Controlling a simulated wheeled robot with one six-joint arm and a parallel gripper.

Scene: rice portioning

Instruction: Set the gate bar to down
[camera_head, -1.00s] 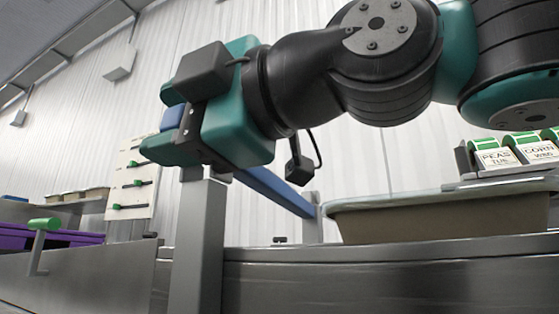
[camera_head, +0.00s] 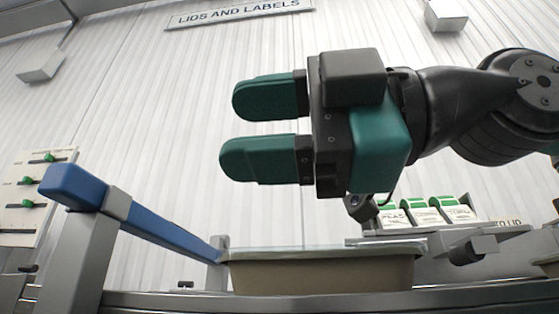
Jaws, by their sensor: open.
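The blue gate bar (camera_head: 150,228) runs from the top of a near grey post (camera_head: 80,258) back to a smaller far post (camera_head: 217,275). A grey collar (camera_head: 117,203) wraps it near its close end. The bar appears to lie across both posts rather than stand upright. My gripper (camera_head: 240,128) is above and to the right of the bar, apart from it. Its two green fingers point left, are spread and hold nothing.
A beige tub (camera_head: 320,275) with a pale rim stands on the metal counter right of the bar. Labelled packs (camera_head: 430,213) stand on a shelf behind. A panel with green sliders (camera_head: 25,205) is at the left. Open space surrounds my gripper.

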